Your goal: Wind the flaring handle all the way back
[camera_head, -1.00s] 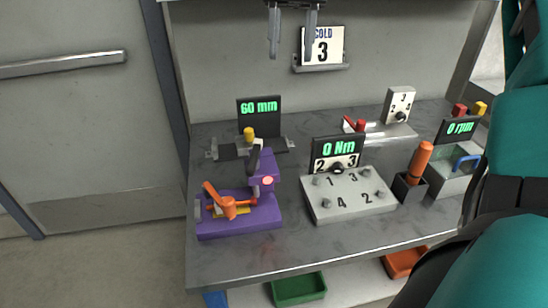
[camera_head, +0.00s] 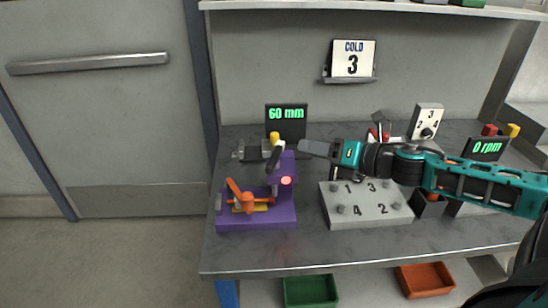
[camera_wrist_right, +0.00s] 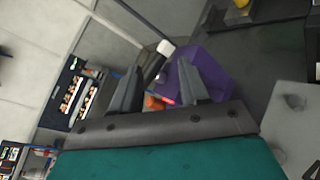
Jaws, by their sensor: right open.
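The purple flaring tool (camera_head: 258,216) sits at the left of the bench. It has an orange cross-handle (camera_head: 246,201) low at its left and a dark lever with a pale end (camera_head: 273,160) at its top. A red light glows on its upright. My right gripper (camera_head: 309,148) is just right of and above the lever, apart from it. In the right wrist view its open fingers (camera_wrist_right: 164,62) point toward the purple tool (camera_wrist_right: 215,77), with the pale lever end (camera_wrist_right: 165,47) beyond them. Nothing is held. The orange handle is mostly hidden there. My left gripper is out of view.
A 60 mm display (camera_head: 286,119) stands behind the tool, with a yellow knob (camera_head: 274,138) close by. The grey numbered block (camera_head: 367,211) lies to the right, under my right arm. Bench space in front of the tool is clear.

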